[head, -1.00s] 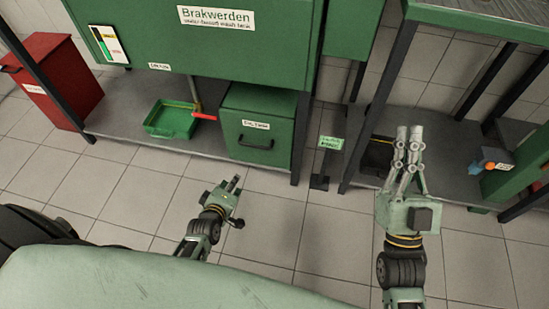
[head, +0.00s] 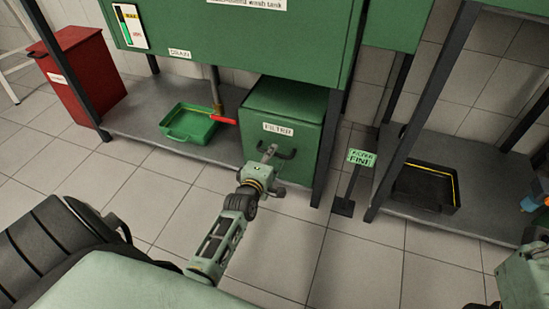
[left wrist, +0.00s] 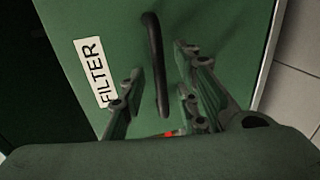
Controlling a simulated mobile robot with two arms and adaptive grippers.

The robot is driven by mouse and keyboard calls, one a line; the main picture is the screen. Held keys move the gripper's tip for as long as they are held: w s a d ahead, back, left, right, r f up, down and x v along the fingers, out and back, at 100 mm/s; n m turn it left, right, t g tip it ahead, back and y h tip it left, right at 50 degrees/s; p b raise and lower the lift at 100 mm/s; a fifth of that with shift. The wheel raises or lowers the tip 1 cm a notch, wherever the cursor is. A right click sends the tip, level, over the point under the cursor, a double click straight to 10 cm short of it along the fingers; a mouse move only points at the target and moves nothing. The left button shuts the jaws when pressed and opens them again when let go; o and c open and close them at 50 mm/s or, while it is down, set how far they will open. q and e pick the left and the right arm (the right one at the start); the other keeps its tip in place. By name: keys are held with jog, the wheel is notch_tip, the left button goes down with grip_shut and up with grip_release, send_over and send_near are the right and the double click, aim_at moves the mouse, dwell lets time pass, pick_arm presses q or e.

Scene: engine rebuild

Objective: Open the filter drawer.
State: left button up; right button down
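The filter drawer (head: 308,140) is a green box front with a white FILTER label (head: 278,129) and a dark bar handle (head: 290,154). It looks shut. My left gripper (head: 268,152) is at the handle in the head view. In the left wrist view its fingers (left wrist: 160,100) are apart, with the dark handle (left wrist: 154,55) between them and the FILTER label (left wrist: 91,70) to the left. I cannot see them pressing on the bar. My right gripper's body (head: 525,275) is at the lower right edge; its fingertips do not show.
A green tray (head: 188,138) stands left of the drawer, below a red-handled valve (head: 222,120). A red bin (head: 85,75) is at far left. The tiled floor in front is clear.

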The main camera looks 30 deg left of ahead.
pick_arm(q)
jog(key=shift+x, duration=0.85)
jog(key=shift+c, duration=0.5)
grip_shut()
